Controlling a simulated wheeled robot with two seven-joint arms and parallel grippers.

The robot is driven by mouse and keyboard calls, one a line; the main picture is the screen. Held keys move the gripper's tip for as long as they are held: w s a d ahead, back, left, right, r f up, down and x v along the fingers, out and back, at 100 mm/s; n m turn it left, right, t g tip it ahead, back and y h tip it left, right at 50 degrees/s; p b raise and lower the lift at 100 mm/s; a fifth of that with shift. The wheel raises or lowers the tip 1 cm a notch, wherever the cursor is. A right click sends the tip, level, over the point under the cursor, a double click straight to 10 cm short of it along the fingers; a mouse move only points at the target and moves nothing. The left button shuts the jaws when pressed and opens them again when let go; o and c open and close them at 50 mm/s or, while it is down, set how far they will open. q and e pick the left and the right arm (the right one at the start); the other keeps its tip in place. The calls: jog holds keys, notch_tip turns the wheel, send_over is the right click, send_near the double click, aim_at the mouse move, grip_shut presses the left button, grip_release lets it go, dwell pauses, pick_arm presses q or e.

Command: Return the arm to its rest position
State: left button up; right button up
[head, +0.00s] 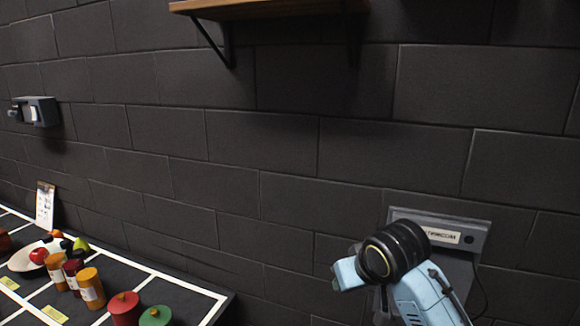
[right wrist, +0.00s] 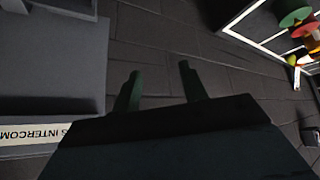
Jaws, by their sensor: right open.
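My right arm (head: 420,295), light blue with a black ring-shaped joint, rises at the lower right of the head view, in front of the grey intercom panel (head: 470,236) on the wall. The arm hides part of the panel. In the right wrist view, my right gripper (right wrist: 161,88) shows two dark fingers spread apart with nothing between them. The intercom box (right wrist: 45,75) is to the left of the fingers there, apart from them. My left gripper is not in view.
A dark table (head: 165,292) with white lines stands at the lower left, holding jars, a plate of fruit and cards. A wooden shelf (head: 260,8) is overhead. A small grey device (head: 40,111) is on the left wall. The wall between is bare.

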jog(key=s+d+f+g, duration=0.2)
jog(key=s+d+f, duration=0.2)
jog(key=s+f, duration=1.1)
jog(key=s+d+f+m+g+h, duration=0.1)
jog(key=s+d+f, duration=0.15)
jog(key=s, duration=0.55)
jog(key=s+d+f, duration=0.1)
jog(key=s+d, duration=0.2)
jog(key=s, duration=0.5)
notch_tip(320, 180, down, 27)
jog(key=s+g+b, duration=0.2)
jog(key=b, duration=0.1)
jog(key=s+d+f+g+b, duration=0.1)
jog(key=s+d+f+b, duration=0.1)
jog(key=s+f, duration=1.4)
notch_tip(320, 180, down, 2)
jog(key=shift+s+d+f+b, duration=0.1)
jog(key=shift+s+d+b, duration=0.25)
jog(key=shift+d, duration=0.2)
